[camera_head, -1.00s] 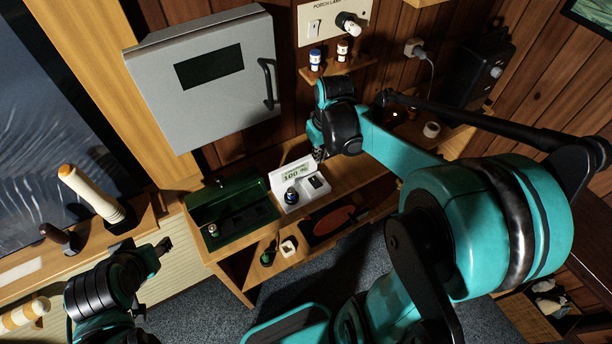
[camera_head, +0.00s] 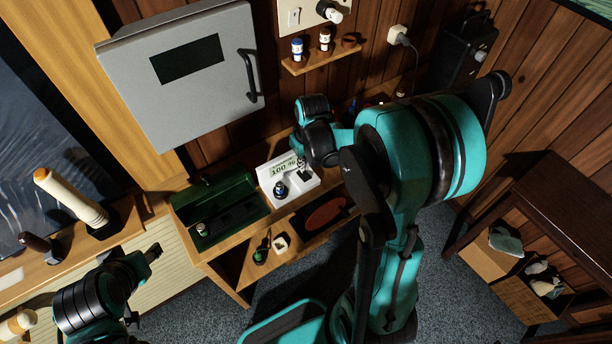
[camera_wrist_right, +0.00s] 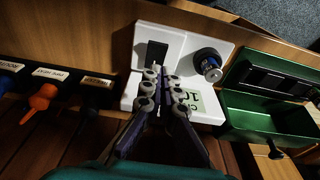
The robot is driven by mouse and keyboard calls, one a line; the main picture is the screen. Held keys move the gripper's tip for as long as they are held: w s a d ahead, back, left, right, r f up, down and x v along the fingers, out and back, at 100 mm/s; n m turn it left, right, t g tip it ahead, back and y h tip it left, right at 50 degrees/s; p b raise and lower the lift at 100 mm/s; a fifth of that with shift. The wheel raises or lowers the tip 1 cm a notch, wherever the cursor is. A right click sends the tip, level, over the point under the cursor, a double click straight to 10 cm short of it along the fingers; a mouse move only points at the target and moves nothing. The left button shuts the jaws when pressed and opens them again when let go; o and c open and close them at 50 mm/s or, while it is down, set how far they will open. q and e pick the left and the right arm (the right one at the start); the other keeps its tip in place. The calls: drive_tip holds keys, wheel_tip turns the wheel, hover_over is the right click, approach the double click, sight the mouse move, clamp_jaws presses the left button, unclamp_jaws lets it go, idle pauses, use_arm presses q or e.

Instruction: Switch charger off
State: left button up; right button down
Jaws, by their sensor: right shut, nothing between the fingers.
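The charger is a white box (camera_head: 272,172) on the wooden shelf below the grey cabinet, with a display, a dark round piece and a black switch. In the right wrist view the charger (camera_wrist_right: 130,92) shows the black switch (camera_wrist_right: 156,52) at left, the round piece (camera_wrist_right: 208,65) at right and the display (camera_wrist_right: 190,103) partly behind my fingers. My right gripper (camera_head: 303,162) is shut and empty at the charger; its fingertips (camera_wrist_right: 162,76) are just by the switch's near edge. I cannot tell whether they touch it. My left gripper (camera_head: 153,252) is at lower left, away from the charger; its jaw opening is unclear.
A green open box (camera_head: 185,205) stands just left of the charger. The grey cabinet (camera_head: 135,75) hangs above. A small wall shelf (camera_head: 322,62) holds bottles. Several labelled hooks or knobs (camera_wrist_right: 42,97) show at left in the right wrist view. Carpet (camera_head: 460,270) is free at lower right.

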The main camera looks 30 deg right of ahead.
sight(306, 180)
drive_tip(key=shift+s+f+b, duration=0.15)
drive_tip(key=shift+s+f, duration=0.05)
drive_tip(key=shift+f, duration=0.45)
drive_tip(key=shift+s+f+b, duration=0.1)
drive_tip(key=shift+s+f, duration=0.15)
drive_tip(key=shift+f, duration=0.45)
drive_tip(key=shift+s+f+b, duration=0.15)
drive_tip(key=shift+s+f, duration=0.05)
drive_tip(key=shift+f, duration=0.45)
drive_tip(key=shift+s+d+f+t+b, duration=0.1)
drive_tip(key=shift+s+f+t+b, duration=0.3)
drive_tip(key=shift+f+t+b, duration=0.6)
drive_tip(key=shift+r, duration=0.45)
drive_tip(key=shift+w, duration=0.15)
drive_tip(key=shift+w+r, duration=0.3)
drive_tip(key=shift+w, duration=0.35)
